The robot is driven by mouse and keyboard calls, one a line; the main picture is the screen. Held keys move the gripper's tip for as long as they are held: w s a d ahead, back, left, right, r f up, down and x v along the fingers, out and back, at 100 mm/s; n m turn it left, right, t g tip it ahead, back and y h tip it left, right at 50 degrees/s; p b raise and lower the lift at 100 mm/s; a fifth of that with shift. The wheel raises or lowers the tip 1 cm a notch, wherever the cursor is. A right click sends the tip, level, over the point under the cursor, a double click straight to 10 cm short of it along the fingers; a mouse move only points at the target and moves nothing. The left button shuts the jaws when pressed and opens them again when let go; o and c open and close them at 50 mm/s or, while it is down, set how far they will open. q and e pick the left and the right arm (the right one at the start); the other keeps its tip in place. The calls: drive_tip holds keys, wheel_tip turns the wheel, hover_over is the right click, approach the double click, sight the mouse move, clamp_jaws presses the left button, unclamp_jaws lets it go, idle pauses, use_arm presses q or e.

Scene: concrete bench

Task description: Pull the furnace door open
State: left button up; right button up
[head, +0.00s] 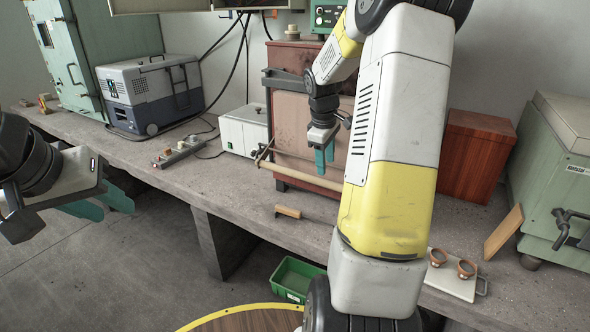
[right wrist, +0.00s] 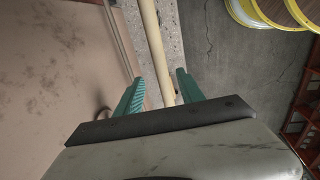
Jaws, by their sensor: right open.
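The furnace (head: 284,56) is a red-brown box on the bench with a pinkish front door (head: 300,120), which looks shut. A pale bar handle (head: 310,179) runs across the low front of the door; it also shows in the right wrist view (right wrist: 153,42). My right gripper (head: 325,160) is open and empty, teal fingers down in front of the door, just above the bar. In the right wrist view the bar lies between the open fingers (right wrist: 160,77); contact cannot be told. My left gripper (head: 115,210) is open and empty at far left. My right arm hides the furnace's right side.
A white box (head: 243,130) and grey-blue cooler (head: 150,92) stand left of the furnace. A red-brown block (head: 478,155) and green machine (head: 560,170) stand right. A small wooden piece (head: 288,212) lies on the bench before the furnace. A green bin (head: 293,279) is below.

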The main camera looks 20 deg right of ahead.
sight(326, 180)
drive_tip(key=f, duration=0.5)
drive_tip(key=d+f, duration=0.1)
drive_tip(key=f, duration=0.1)
drive_tip(key=shift+w+f, duration=0.15)
drive_tip(key=shift+w, duration=0.25)
clamp_jaws()
idle(1.0)
